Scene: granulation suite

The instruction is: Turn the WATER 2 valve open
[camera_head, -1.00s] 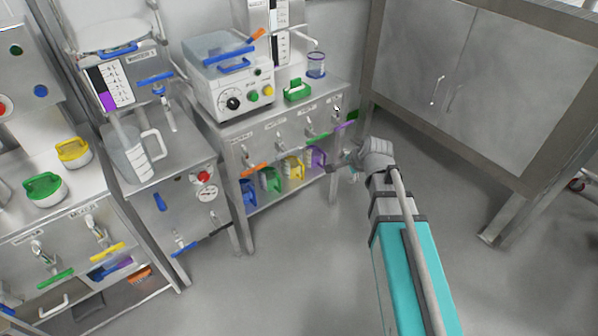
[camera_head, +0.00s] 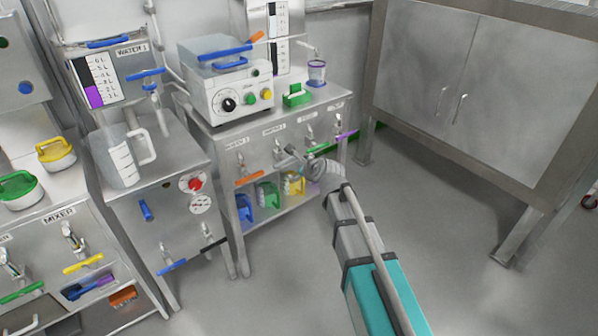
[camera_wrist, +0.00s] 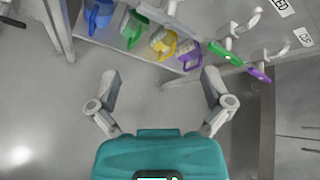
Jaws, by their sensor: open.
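A bench front carries a row of several taps with lever handles under small labels. The labels are too small to read surely; the second from the left (camera_head: 273,131) may read WATER 2. Its tap (camera_head: 279,155) is upright, and its lever is mostly hidden behind my gripper (camera_head: 302,158). In the wrist view my gripper (camera_wrist: 160,88) is open and empty, with the fingers apart over the floor. The green lever (camera_wrist: 225,52) and purple lever (camera_wrist: 259,74) show ahead and to the right, apart from the fingers.
An orange lever (camera_head: 249,180) is at the left of the row. Blue, green, yellow and purple jugs stand on a shelf below, including the yellow jug (camera_wrist: 162,44). A WATER 1 tank (camera_head: 100,80) stands left. A steel cabinet (camera_head: 430,70) stands right. The floor in front is clear.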

